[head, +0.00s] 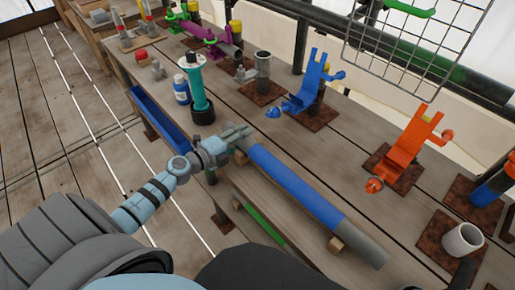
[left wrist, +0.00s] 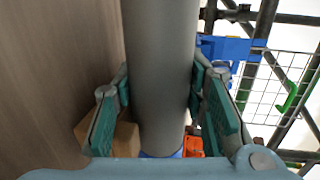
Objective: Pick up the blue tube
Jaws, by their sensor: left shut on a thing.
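The blue tube (head: 295,187) has a blue middle and grey ends. It lies slantwise along the front of the bench, over small wooden blocks. I cannot tell whether it rests on them or is slightly above. My left gripper (head: 236,135) is shut on its grey left end. In the left wrist view the tube's grey part (left wrist: 160,75) runs between the two green-padded fingers of my left gripper (left wrist: 165,100), with a bit of blue at the bottom. My right gripper is not in view.
A wooden block (head: 335,245) shows by the tube's right end. Behind stand a teal spool (head: 197,85), a blue bottle (head: 181,90), a blue bracket (head: 312,85), an orange bracket (head: 405,145) and a grey cup (head: 462,241). A blue trough (head: 158,120) edges the bench at left.

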